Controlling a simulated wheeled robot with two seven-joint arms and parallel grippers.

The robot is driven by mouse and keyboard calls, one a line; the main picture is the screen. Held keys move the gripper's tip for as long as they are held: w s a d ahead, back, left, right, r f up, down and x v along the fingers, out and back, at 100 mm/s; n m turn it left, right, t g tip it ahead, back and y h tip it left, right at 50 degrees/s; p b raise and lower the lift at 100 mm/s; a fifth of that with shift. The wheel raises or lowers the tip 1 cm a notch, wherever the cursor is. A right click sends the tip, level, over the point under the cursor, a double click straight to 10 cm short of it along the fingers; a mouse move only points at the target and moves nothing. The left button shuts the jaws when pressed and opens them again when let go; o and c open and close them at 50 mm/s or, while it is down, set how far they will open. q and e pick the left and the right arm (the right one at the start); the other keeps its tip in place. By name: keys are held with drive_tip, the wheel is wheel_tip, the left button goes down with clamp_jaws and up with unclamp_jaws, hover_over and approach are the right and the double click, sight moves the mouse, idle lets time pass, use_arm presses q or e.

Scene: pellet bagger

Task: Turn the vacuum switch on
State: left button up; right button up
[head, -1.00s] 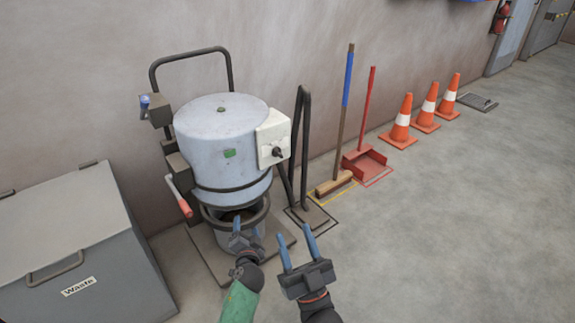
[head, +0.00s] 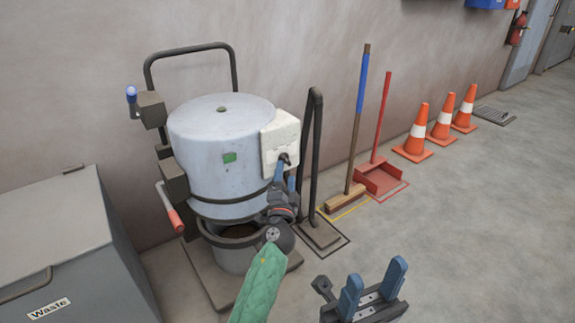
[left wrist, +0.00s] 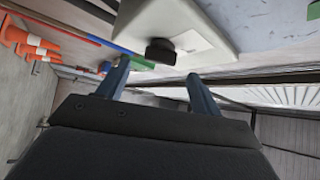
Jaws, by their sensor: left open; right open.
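The vacuum (head: 222,150) is a grey drum on a stand with a bucket below it. A white switch box (head: 279,142) is on its right side, with a black rotary knob (head: 285,158) on the front. My left gripper (head: 286,182) is just below the knob, its fingers pointing up at it and partly overlapping it. In the left wrist view the knob (left wrist: 160,51) stands beyond and between the two open blue fingers (left wrist: 157,80), apart from them. My right gripper (head: 372,288) is open and empty over the floor at the lower right.
A grey waste bin (head: 70,240) stands at the left. A black hose stand (head: 313,150), a broom (head: 355,130) and a red dustpan (head: 380,177) are right of the vacuum. Orange cones (head: 415,133) line the wall. The floor at right is clear.

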sight(287, 163)
use_arm(q)
drive_tip(key=shift+x, duration=2.3)
drive_tip(key=c, duration=1)
